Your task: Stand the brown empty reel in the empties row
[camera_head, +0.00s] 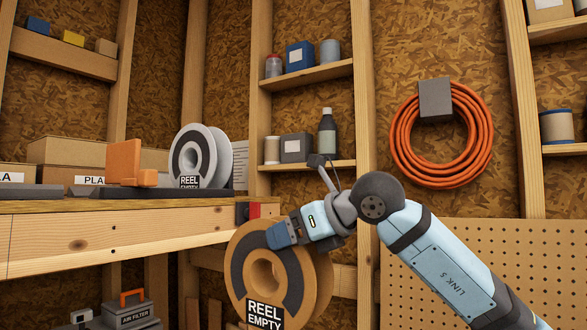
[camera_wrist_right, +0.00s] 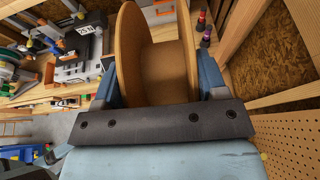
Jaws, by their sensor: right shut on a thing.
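The brown empty reel (camera_head: 312,284) hangs upright from my right gripper (camera_head: 283,234), with its "REEL EMPTY" label facing the head camera. The gripper is shut on the reel's upper right rim. In the right wrist view the brown reel (camera_wrist_right: 165,70) sits between the two blue fingers. In the head view it appears at the bench's right end, mostly below the level of the top. A white reel (camera_head: 222,150), also labelled "REEL EMPTY", stands on the wooden bench (camera_head: 120,235) beside an orange block (camera_head: 124,160). My left gripper is out of view.
Cardboard boxes (camera_head: 75,152), some marked "PLA", stand at the bench's back left. A red and black piece (camera_head: 256,210) is at the bench's right end. Wall shelves (camera_head: 305,75) hold bottles and boxes. An orange hose coil (camera_head: 402,135) hangs right, above a pegboard (camera_head: 540,260).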

